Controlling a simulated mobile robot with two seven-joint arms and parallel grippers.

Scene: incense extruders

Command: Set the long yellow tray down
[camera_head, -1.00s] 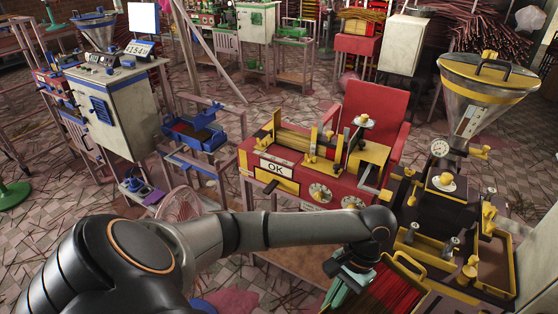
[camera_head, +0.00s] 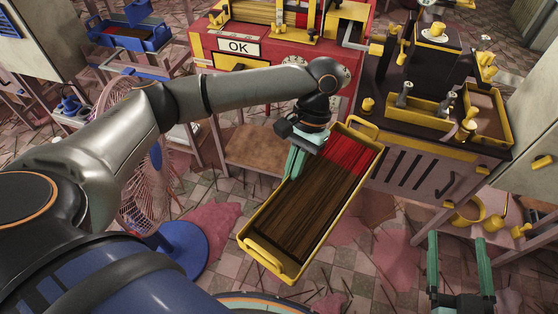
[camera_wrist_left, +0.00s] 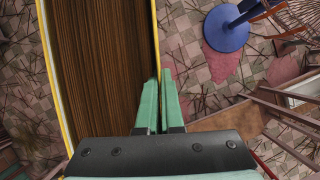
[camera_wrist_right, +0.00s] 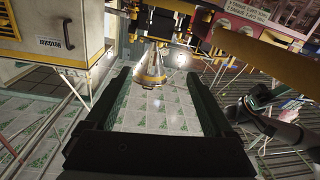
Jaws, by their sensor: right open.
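The long yellow tray (camera_head: 249,249) is held in the air over the floor, in front of the machines in the head view. It has a yellow rim with a handle at each end and holds dark brown sticks, with red ones at the far end. My left gripper (camera_head: 295,160) is shut on its left side wall. In the left wrist view the two green fingers (camera_wrist_left: 160,100) pinch the wall of the tray (camera_wrist_left: 48,60). My right gripper (camera_head: 460,245) is open and empty at the lower right, apart from the tray; its fingers (camera_wrist_right: 160,95) also show in the right wrist view.
A red machine with an OK sign (camera_head: 240,46) stands behind. A dark-topped bench (camera_head: 430,115) with yellow fittings stands at the tray's right. A pink fan (camera_head: 135,150) on a blue base (camera_head: 183,248) stands left. Open tiled floor lies below the tray.

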